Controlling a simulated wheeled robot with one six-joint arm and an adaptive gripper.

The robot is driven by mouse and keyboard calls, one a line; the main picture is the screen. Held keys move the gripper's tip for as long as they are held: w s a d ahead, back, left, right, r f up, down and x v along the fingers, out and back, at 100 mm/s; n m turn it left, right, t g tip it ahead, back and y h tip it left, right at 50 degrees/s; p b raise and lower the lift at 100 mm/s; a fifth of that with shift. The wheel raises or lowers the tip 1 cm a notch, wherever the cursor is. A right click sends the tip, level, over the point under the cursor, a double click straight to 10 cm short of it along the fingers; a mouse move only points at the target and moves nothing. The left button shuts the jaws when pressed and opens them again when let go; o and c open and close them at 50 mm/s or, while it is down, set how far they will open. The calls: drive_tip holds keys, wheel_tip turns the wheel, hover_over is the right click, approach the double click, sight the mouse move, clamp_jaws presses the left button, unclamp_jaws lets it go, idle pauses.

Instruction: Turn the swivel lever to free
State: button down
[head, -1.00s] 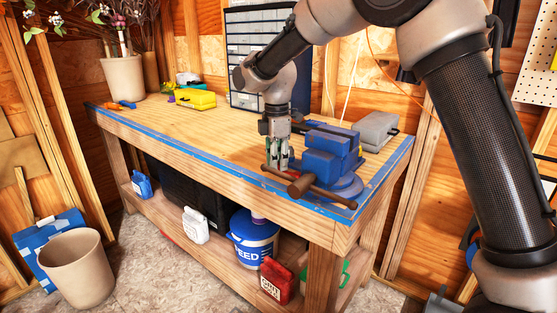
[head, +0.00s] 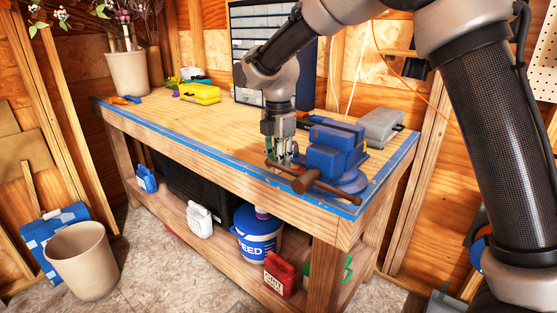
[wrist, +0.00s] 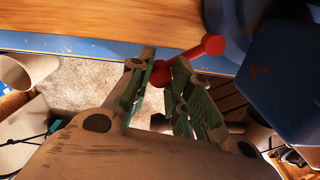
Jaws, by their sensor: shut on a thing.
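A blue bench vise (head: 335,148) stands on a round swivel base at the bench's front right corner. Its brown clamp bar (head: 330,190) sticks out at the front. In the wrist view a red lever with ball ends (wrist: 213,45) lies beside the blue vise base (wrist: 225,25); I take it as the swivel lever. My gripper (head: 284,163) points down just left of the vise, by the bench's front edge. In the wrist view its green-padded fingers (wrist: 161,68) are closed around the red lever, one ball showing between them. The lever is largely hidden in the head view.
The wooden workbench (head: 225,128) has a blue front edge and is clear to the left of my gripper. A grey box (head: 382,127) sits behind the vise. A yellow case (head: 200,93) lies farther back. A beige bin (head: 80,262) stands on the floor.

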drive_tip(key=c, duration=1.3)
unclamp_jaws()
drive_tip(key=shift+o, duration=0.2)
wheel_tip(320, 180, up, 12)
